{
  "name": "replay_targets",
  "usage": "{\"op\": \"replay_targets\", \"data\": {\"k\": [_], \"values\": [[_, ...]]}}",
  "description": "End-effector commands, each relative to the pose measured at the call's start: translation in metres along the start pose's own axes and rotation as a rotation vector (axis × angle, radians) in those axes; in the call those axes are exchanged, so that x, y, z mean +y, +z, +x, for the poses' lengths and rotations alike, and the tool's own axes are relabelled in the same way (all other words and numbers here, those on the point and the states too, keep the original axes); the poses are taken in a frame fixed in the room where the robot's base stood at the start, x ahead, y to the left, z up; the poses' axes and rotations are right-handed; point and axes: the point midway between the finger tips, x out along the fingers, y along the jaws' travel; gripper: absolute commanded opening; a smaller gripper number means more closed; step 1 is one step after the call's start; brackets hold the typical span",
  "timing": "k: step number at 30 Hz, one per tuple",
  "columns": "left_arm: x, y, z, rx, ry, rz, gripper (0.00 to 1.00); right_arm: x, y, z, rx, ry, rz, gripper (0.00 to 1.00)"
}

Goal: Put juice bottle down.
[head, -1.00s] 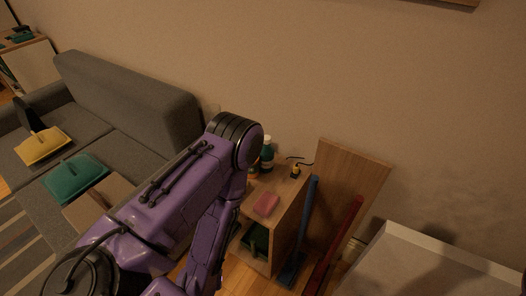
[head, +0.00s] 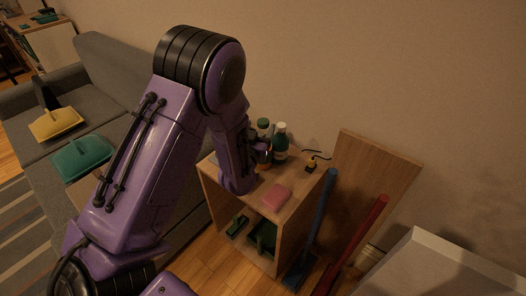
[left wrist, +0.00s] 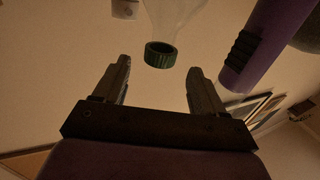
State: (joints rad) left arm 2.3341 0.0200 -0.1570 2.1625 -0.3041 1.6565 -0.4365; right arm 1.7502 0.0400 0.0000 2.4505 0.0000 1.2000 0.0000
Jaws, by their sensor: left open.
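A clear bottle with a green cap, likely the juice bottle (head: 264,124), stands upright among bottles on top of the wooden cabinet, partly hidden by my left arm. In the left wrist view a clear bottle with a green cap (left wrist: 160,54) appears cap-down at the top, just beyond and between the fingertips. My left gripper (left wrist: 160,68) is open with nothing between its pads. In the head view the left gripper (head: 255,149) is beside the bottles, mostly hidden behind its own wrist. My right gripper is not in view.
The cabinet (head: 240,188) also bears a white-capped dark bottle (head: 281,145), a pink block (head: 276,196) and a small yellow-black item (head: 311,163). Blue (head: 317,220) and red (head: 357,240) long-handled tools lean at its right. A grey sofa (head: 110,60) stands left.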

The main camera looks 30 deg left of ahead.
Motion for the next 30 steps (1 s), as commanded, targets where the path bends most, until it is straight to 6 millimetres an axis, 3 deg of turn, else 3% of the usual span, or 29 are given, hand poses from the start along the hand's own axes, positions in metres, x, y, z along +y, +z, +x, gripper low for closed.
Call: {"op": "replay_targets", "data": {"k": [12,19,20,26,30], "values": [[0.000,0.008,0.060,-0.003,-0.001,-0.002,0.71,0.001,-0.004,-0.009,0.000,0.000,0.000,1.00],[0.001,0.009,0.063,-0.005,0.000,-0.001,0.71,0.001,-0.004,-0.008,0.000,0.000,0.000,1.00],[0.001,0.009,0.063,-0.005,0.000,-0.001,0.68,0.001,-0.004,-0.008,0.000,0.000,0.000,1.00],[0.001,0.009,0.063,-0.005,0.000,-0.001,0.02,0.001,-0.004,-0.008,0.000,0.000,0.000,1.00],[0.001,0.009,0.063,-0.005,0.000,-0.001,0.00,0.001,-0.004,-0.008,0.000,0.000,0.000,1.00]]}}
